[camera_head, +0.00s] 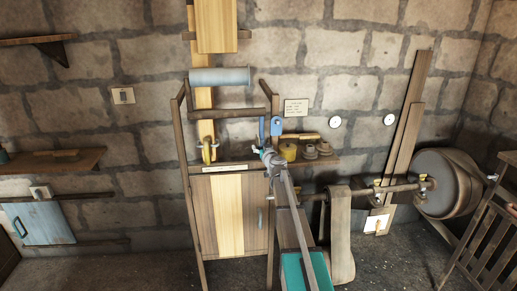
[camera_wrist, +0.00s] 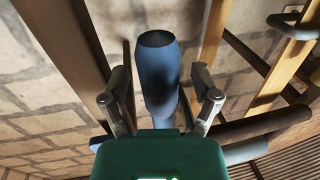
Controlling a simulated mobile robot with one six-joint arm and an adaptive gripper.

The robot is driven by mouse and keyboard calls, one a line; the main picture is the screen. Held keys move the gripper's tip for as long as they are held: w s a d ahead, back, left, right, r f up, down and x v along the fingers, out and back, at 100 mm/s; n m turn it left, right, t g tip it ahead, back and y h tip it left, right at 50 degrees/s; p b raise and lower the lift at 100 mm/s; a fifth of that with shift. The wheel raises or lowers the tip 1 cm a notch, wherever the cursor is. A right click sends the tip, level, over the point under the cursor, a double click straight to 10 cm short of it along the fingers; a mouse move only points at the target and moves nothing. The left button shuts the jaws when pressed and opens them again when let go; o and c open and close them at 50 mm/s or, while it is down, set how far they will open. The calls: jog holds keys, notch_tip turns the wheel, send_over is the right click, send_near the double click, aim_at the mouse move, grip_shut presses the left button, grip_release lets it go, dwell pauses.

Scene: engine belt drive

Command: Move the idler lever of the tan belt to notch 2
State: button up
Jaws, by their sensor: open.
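My gripper (camera_head: 268,153) is at the end of my arm, near the middle of the head view, just below two blue upright parts. The handle's lower end is hidden by my gripper. A tan belt strip (camera_head: 204,98) runs vertically behind the wooden frame. I cannot make out the notches.
A wooden frame (camera_head: 188,150) with a pale blue roller (camera_head: 220,76) stands left of my gripper. A brown belt loop (camera_head: 339,235) and a large drum (camera_head: 440,185) are right. Wooden posts flank the handle in the wrist view.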

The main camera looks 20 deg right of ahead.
jog(key=shift+c, duration=0.3)
grip_shut()
